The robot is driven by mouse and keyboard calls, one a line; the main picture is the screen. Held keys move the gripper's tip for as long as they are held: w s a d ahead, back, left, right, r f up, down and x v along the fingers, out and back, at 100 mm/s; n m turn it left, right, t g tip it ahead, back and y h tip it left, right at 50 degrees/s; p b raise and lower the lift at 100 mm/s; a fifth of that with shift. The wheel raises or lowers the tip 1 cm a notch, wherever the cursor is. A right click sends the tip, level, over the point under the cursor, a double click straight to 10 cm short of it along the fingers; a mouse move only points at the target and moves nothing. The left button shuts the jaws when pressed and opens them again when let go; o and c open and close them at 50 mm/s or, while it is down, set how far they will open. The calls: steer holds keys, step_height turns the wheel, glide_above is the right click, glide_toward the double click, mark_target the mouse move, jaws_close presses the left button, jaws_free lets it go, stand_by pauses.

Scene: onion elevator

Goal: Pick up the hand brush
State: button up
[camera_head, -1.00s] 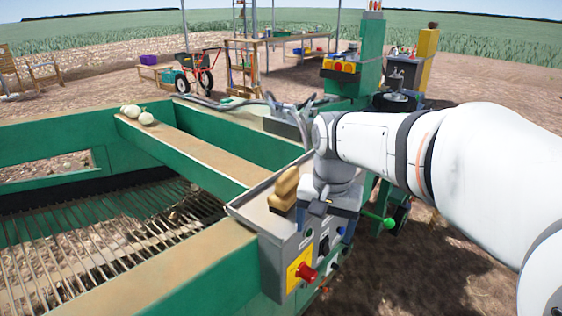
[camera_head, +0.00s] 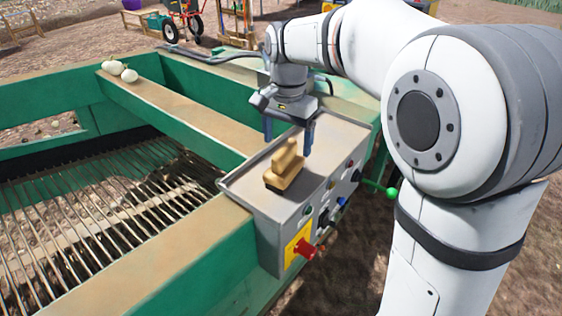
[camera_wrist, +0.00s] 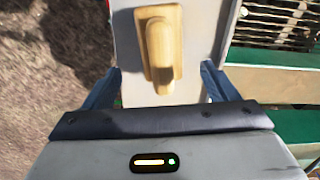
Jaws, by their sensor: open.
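The hand brush (camera_head: 285,166) has a tan wooden body with a raised handle and a dark strip along its bottom. It lies on the grey top of the control box (camera_head: 326,150). My gripper (camera_head: 288,142) points down above the far part of the box top, behind the brush in the head view, open and empty. In the wrist view the brush (camera_wrist: 160,46) lies ahead of the jaws, near the middle between the two blue fingers (camera_wrist: 160,80). The fingers appear apart from the brush; their exact height above the box is hard to tell.
The box front carries a red knob (camera_head: 305,249) on a yellow plate and several other knobs. A green ball-ended lever (camera_head: 391,192) sticks out at right. Green machine beams and a bar grate (camera_head: 95,225) lie to the left.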

mark_target(285, 162)
steer(key=shift+s+a+f, duration=0.1)
steer(key=shift+s+f, duration=0.15)
steer(key=shift+f, duration=0.7)
steer(key=shift+a+f+p, duration=0.1)
steer(key=shift+f+p, duration=0.35)
steer(key=shift+f, duration=1.95)
steer(key=shift+c, duration=0.6)
steer(key=c, duration=1.1)
